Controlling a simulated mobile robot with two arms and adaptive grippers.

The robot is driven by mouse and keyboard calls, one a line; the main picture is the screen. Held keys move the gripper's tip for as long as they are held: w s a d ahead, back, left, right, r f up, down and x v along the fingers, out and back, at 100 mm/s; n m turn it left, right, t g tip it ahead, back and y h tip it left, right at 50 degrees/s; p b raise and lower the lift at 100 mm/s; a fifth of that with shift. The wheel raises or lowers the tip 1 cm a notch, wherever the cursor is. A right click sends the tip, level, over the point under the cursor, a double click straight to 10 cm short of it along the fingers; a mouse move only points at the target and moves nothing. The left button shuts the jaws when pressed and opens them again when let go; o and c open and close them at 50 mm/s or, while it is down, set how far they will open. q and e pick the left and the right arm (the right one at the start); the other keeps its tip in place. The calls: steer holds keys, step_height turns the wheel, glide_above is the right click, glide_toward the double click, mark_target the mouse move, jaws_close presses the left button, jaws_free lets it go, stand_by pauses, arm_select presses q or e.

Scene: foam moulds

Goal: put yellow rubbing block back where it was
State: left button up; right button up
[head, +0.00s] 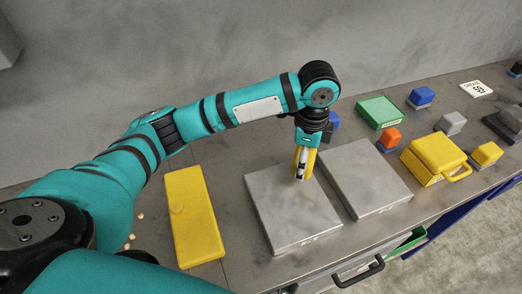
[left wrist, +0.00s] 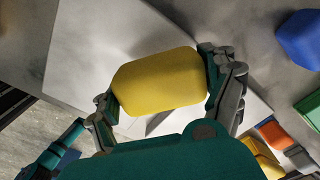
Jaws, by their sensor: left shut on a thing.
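My left gripper (head: 302,168) is shut on a yellow block with rounded ends (left wrist: 160,80), which I take to be the yellow rubbing block. In the left wrist view the fingers (left wrist: 165,85) press on its two ends. In the head view the block (head: 311,161) shows partly behind the fingers, over the right edge of the left grey slab (head: 285,215). I cannot tell whether it touches the slab. My right gripper is in neither view.
A second grey slab (head: 365,180) lies to the right. A long yellow case (head: 193,220) lies left. A yellow case with a handle (head: 430,158), a green box (head: 380,111) and orange (head: 388,134), grey (head: 452,122) and blue (head: 421,96) blocks stand right. An open drawer (head: 372,272) juts out in front.

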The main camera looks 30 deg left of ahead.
arm_select(q)
steer(key=shift+w+d+f+m, duration=0.2)
steer(key=shift+f+m, duration=0.1)
steer(key=shift+m, duration=0.1)
steer(key=shift+w+a+f, duration=0.1)
steer(key=shift+w+a, duration=0.05)
steer(key=p, duration=0.2)
glide_above(261, 145)
steer(key=shift+s+d+f+m, duration=0.2)
steer(key=shift+d+f+m, duration=0.1)
steer(key=shift+d+f, duration=0.25)
steer(key=shift+w+a+f, duration=0.1)
steer(key=shift+a, duration=0.35)
steer(key=shift+a+f, duration=0.1)
steer(key=shift+f, duration=0.35)
steer(key=shift+f+p, duration=0.45)
steer(key=shift+f, duration=0.9)
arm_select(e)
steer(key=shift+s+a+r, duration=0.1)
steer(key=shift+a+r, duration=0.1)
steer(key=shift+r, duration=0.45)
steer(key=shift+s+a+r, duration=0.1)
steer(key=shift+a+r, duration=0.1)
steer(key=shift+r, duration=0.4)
arm_select(q)
steer(key=o, duration=1.1)
steer(key=shift+f, duration=0.15)
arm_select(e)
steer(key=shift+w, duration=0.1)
